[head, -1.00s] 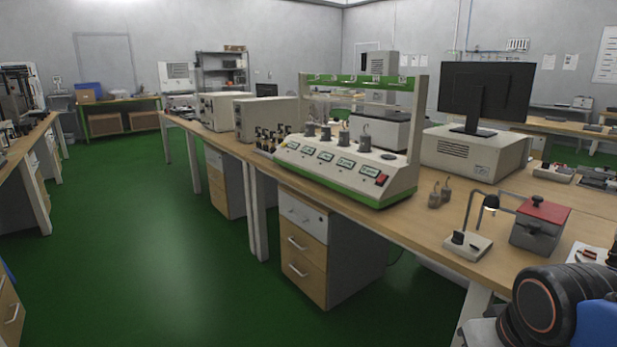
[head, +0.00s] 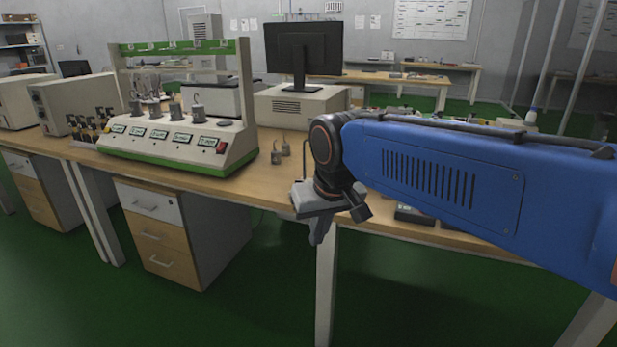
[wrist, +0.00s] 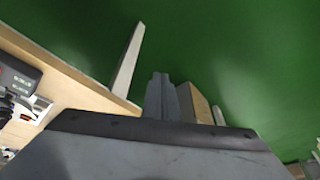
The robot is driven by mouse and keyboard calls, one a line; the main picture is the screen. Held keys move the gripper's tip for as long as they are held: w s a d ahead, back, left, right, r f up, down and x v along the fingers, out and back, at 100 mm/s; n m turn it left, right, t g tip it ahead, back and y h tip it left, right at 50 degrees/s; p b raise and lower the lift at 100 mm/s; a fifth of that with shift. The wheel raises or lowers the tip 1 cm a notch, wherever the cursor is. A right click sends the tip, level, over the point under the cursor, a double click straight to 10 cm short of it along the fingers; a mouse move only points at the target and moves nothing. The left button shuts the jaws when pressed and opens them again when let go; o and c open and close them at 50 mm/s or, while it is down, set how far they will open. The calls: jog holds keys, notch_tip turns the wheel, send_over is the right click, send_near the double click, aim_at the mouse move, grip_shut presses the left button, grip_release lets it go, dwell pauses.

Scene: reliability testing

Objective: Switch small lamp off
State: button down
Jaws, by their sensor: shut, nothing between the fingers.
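The small lamp stands near the front edge of the bench. In the head view only a thin piece of its bent stem (head: 305,144) shows; its head, base and switch are hidden behind my wrist and arm. Whether it is lit cannot be seen. My gripper (head: 318,238) is shut and empty. It points down just in front of the bench edge, over the floor. In the wrist view the shut fingers (wrist: 163,92) point at the green floor, and I cannot pick out the lamp.
The wooden bench (head: 255,190) has a front leg (head: 326,290) below my gripper. A test machine (head: 180,145) stands to the left, with small hooked weights (head: 277,157) beside it. A drawer cabinet (head: 180,235) is under the bench. The floor in front is clear.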

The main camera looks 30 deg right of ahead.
jog(key=w+d+r+m+g, duration=0.1)
jog(key=w+d+r, duration=0.3)
jog(key=w, duration=0.4)
jog(key=w+d+r+m+g, duration=0.1)
jog(key=w+d+r+m, duration=0.3)
jog(key=w, duration=0.4)
jog(key=w+d+r+m+h, duration=0.1)
jog(key=w+d+r+m, duration=0.2)
jog(key=w+d+r, duration=0.2)
jog(key=w, duration=0.3)
jog(key=shift+w+d+g, duration=0.25)
jog(key=shift+g, duration=0.15)
jog(key=shift+f, duration=0.15)
jog(key=f, duration=0.3)
jog(key=d+f, duration=0.1)
jog(key=f, duration=0.2)
jog(key=w+f, duration=0.1)
jog(key=f, duration=0.3)
jog(key=shift+d, duration=0.15)
jog(key=shift+s+a+f, duration=0.3)
jog(key=shift+a+f, duration=0.1)
jog(key=shift+f, duration=0.2)
jog(key=shift+s+a+f, duration=0.3)
jog(key=shift+a+f, duration=0.1)
jog(key=shift+f, duration=0.15)
jog(key=shift+s+a+f, duration=0.15)
jog(key=shift+f, duration=0.15)
